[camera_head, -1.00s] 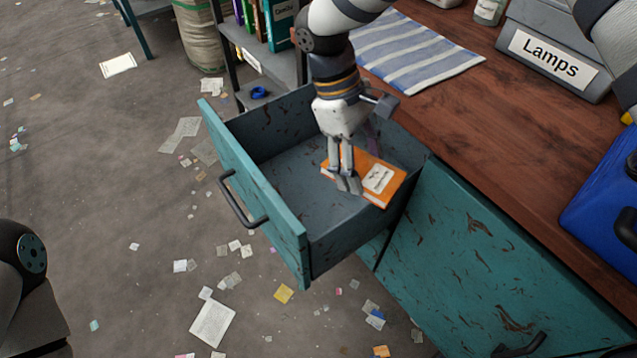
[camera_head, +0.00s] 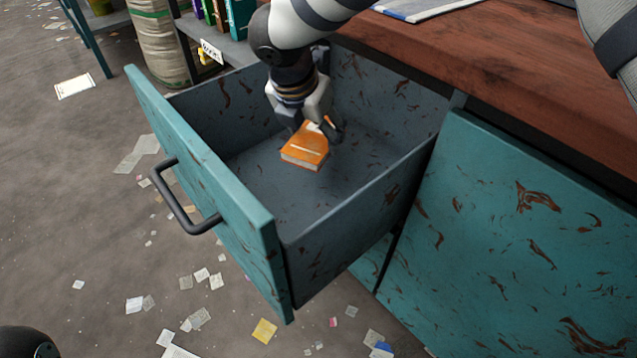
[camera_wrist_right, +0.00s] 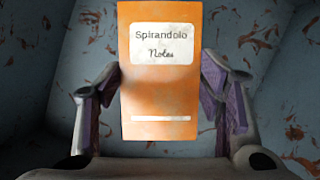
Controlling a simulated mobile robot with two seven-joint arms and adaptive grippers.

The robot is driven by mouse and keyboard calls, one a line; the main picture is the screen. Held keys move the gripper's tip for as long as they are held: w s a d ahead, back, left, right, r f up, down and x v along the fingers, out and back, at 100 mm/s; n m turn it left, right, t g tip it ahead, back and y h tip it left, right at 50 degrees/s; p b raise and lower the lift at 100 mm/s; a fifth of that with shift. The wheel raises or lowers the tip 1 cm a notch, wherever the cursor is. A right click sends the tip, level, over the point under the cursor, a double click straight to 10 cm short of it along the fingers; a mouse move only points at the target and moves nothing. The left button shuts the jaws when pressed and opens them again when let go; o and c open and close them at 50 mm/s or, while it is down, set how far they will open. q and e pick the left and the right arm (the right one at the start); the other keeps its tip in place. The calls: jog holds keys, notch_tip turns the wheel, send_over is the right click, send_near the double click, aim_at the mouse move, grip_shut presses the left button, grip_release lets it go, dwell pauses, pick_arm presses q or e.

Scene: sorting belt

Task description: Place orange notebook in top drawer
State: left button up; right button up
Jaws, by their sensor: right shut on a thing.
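The orange notebook (camera_head: 303,149) is inside the open teal top drawer (camera_head: 262,232), tilted in the head view; I cannot tell whether it touches the drawer floor. My right gripper (camera_head: 318,130) reaches down into the drawer and is shut on the notebook. In the right wrist view the notebook (camera_wrist_right: 160,100) shows its cover with a white label reading "Spirandolo Notes", between the two fingers (camera_wrist_right: 160,108) with purple pads. My left gripper is not in view.
The drawer's black handle (camera_head: 178,205) faces left. The wooden worktop (camera_head: 480,55) with a striped cloth (camera_head: 420,8) lies to the right, above a closed teal front (camera_head: 510,230). A shelf with binders (camera_head: 238,20) stands behind. Papers litter the floor.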

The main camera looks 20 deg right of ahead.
aim_at(318, 177)
notch_tip(318, 177, down, 10)
jog(key=b, duration=0.3)
jog(key=shift+s+r, duration=0.15)
jog(key=shift+r, duration=0.15)
jog(key=o, duration=1.2)
